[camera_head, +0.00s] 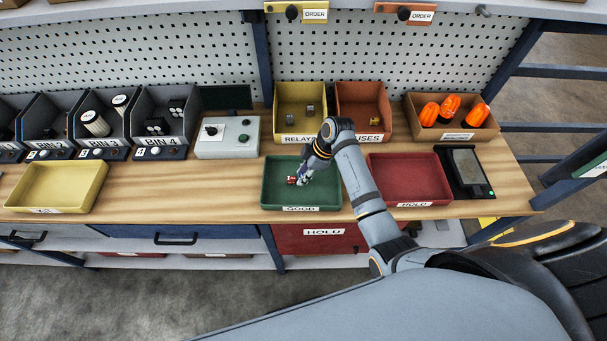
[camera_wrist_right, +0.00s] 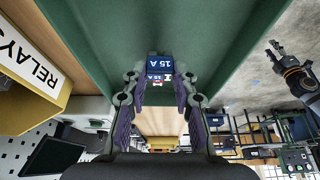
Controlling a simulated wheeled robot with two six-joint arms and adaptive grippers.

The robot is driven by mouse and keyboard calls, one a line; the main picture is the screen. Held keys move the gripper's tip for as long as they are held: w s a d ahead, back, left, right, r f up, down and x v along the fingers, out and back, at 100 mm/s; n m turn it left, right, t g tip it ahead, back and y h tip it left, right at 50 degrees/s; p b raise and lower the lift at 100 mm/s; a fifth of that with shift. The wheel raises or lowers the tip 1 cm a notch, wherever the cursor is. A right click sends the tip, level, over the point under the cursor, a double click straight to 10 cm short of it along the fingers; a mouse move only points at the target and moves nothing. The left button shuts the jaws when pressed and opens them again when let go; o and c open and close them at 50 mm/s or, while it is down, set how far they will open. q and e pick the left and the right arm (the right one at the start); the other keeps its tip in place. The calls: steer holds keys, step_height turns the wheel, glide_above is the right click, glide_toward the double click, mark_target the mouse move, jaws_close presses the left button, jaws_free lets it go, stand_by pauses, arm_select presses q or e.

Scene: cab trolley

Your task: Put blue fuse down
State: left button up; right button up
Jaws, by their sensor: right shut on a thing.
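The blue fuse (camera_wrist_right: 159,62), marked 15 A, sits between the fingertips of my right gripper (camera_wrist_right: 158,85) in the right wrist view. In the head view my right gripper (camera_head: 304,174) reaches down into the green GOOD tray (camera_head: 325,196) with its jaws shut on the fuse. A small red item (camera_head: 292,180) shows in the tray beside the fingertips. I cannot tell whether the blue fuse touches the tray floor. My left gripper (camera_wrist_right: 273,50) shows small at the right of the wrist view, away from the trays; its jaws are too small to judge.
A red HOLD tray (camera_head: 410,181) stands right of the green tray, and a yellow tray (camera_head: 56,188) at the far left. Behind are the RELAYS bin (camera_head: 298,91), the FUSES bin (camera_head: 350,96) and a grey test box (camera_head: 227,148). Bare wood lies left of the green tray.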

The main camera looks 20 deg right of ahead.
steer(key=shift+f, duration=0.4)
arm_select(q)
steer(key=shift+d+r, duration=0.1)
steer(key=shift+r, duration=0.4)
arm_select(e)
steer(key=shift+s+f, duration=0.1)
steer(key=shift+f, duration=0.2)
steer(key=shift+f, duration=0.1)
steer(key=o, duration=0.8)
steer(key=shift+o, duration=0.2)
arm_select(q)
step_height(320, 180, down, 2)
steer(key=shift+f+b, duration=0.15)
steer(key=shift+b, duration=0.95)
arm_select(e)
steer(key=v, duration=1.2)
